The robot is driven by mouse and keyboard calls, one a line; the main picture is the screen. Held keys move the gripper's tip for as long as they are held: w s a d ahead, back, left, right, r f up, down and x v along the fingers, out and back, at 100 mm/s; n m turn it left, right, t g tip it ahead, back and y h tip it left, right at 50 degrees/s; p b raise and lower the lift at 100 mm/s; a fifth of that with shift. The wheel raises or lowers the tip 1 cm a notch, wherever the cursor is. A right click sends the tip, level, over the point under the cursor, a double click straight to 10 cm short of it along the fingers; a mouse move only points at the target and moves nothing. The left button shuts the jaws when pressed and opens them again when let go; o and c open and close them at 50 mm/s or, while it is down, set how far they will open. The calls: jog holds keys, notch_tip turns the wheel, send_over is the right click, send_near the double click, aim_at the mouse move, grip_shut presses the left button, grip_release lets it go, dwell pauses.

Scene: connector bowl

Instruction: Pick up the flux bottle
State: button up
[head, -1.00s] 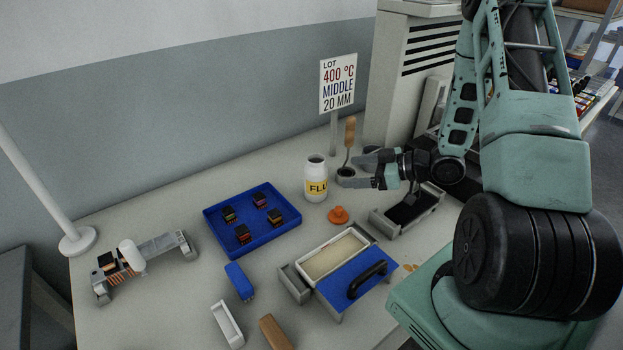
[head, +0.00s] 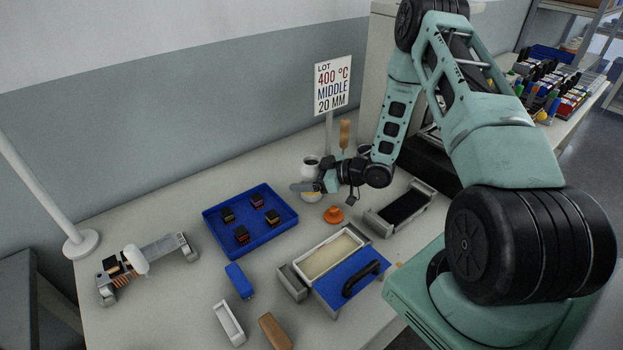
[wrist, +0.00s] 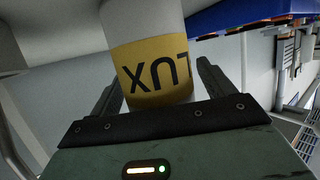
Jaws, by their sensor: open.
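The flux bottle (head: 310,165) is white with a yellow label and stands upright on the bench, partly hidden behind my gripper in the head view. Its label, with dark letters, fills the middle of the wrist view (wrist: 150,66). My gripper (head: 306,188) is at the bottle's height, pointing left. In the wrist view my open gripper (wrist: 160,88) has one finger on each side of the bottle, with the bottle between them. I cannot tell whether either finger touches it.
A blue tray (head: 289,226) with several small dark connectors lies left of the bottle. An orange cap (head: 333,215) sits in front. A lot sign (head: 332,87) and a wooden-handled tool (head: 344,135) stand behind.

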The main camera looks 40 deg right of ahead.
jog(key=shift+w, duration=0.1)
jog(key=shift+c, duration=0.3)
jog(key=c, duration=1.2)
